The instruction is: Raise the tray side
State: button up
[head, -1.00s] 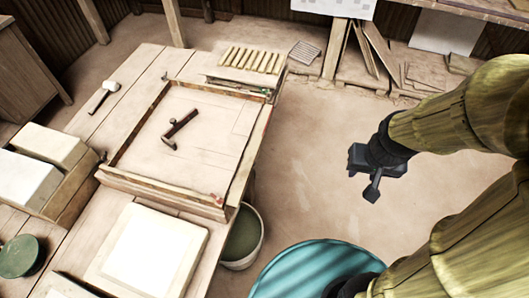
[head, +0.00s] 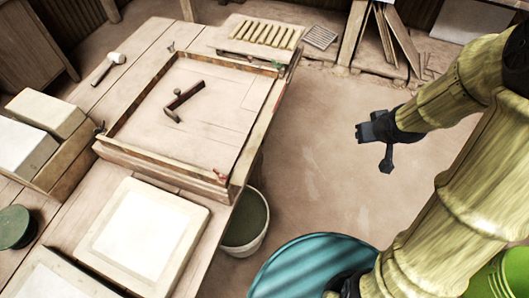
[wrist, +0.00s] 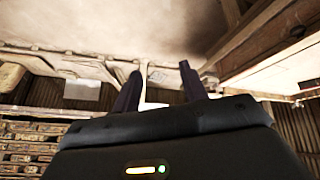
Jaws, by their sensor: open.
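The tray (head: 165,155) is a shallow wooden frame on the workbench in the head view. Its left, far and near walls stand up. Along its right edge runs a long wooden side piece (head: 257,133), with a red fitting at the near corner and a green one at the far corner. I cannot tell whether this side lies flat or stands. A dark hammer (head: 183,101) lies inside the tray. My gripper (head: 372,150) is open and empty, to the right of the tray, well apart from it over the floor. Its two fingers (wrist: 158,88) show in the wrist view, with nothing between them.
A bucket (head: 247,222) stands beside the bench, below the tray's right side. A teal drum (head: 310,268) is at the front. A framed white slab (head: 145,232) lies in front of the tray. A mallet (head: 108,69) lies behind left. The floor between bench and gripper is clear.

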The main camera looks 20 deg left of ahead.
jog(key=w+a+f+n+t+y+b, duration=0.1)
jog(key=w+a+f+n+y+b, duration=0.2)
jog(key=a+f+y+b, duration=0.4)
jog(key=w+a+f+n+y+b, duration=0.2)
jog(key=w+a+f+n+b, duration=0.3)
jog(key=f, duration=0.5)
jog(key=s+f+n+g+y+b, duration=0.4)
jog(key=s+y+b, duration=0.4)
jog(key=y+b, duration=0.4)
notch_tip(320, 180, down, 2)
jog(key=shift+s+a+f+n+g+y, duration=0.1)
jog(key=shift+s+a+n+g+y, duration=0.3)
jog(key=shift+g, duration=0.5)
jog(key=shift+a, duration=0.1)
jog(key=b, duration=0.2)
send_near(263, 128)
jog(key=s+a, duration=0.2)
jog(key=a, duration=0.6)
jog(key=shift+s, duration=0.1)
